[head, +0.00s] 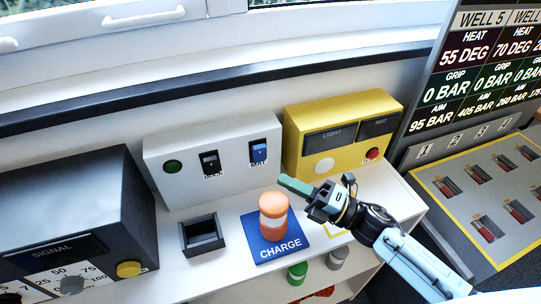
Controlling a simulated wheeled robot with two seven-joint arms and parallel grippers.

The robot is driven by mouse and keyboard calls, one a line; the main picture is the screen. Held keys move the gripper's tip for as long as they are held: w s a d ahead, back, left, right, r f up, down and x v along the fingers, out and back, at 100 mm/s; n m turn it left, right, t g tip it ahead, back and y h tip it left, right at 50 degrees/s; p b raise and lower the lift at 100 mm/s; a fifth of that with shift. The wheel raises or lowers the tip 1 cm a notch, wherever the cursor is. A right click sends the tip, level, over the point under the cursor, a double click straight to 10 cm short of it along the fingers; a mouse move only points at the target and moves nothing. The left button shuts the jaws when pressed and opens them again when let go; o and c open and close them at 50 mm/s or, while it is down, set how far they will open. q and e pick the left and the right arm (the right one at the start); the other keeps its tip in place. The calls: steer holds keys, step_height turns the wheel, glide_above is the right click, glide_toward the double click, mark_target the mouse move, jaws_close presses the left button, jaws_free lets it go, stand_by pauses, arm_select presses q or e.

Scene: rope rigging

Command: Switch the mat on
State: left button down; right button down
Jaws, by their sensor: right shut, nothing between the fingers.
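A yellow box (294,150) stands at the back of the white counter. Its dark MAT panel (379,126) is at the upper right, with a small red button (372,154) below it. A white box (160,153) to its left carries a blue switch (258,152) with a small label that may read MAT, and a dark switch (210,162). My right gripper (287,184) is shut and empty. It points left in front of the yellow box, close to the orange cylinder's top, apart from both switches and the red button. My left gripper is not in view.
A dark SIGNAL box (90,190) fills the left. The yellow box also has a LIGHT panel (330,137) and a white button (324,165).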

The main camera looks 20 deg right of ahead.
mark_target(259, 154)
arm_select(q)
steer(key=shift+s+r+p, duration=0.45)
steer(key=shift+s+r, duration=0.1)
arm_select(e)
steer(key=shift+w+a+r, duration=0.4)
steer(key=shift+w+a, duration=0.05)
steer(key=shift+w, duration=0.55)
steer(key=shift+w+a+r, duration=0.4)
steer(key=shift+w, duration=0.55)
steer(key=shift+w+a+r, duration=0.4)
steer(key=shift+w+a, duration=0.05)
steer(key=shift+w, duration=0.55)
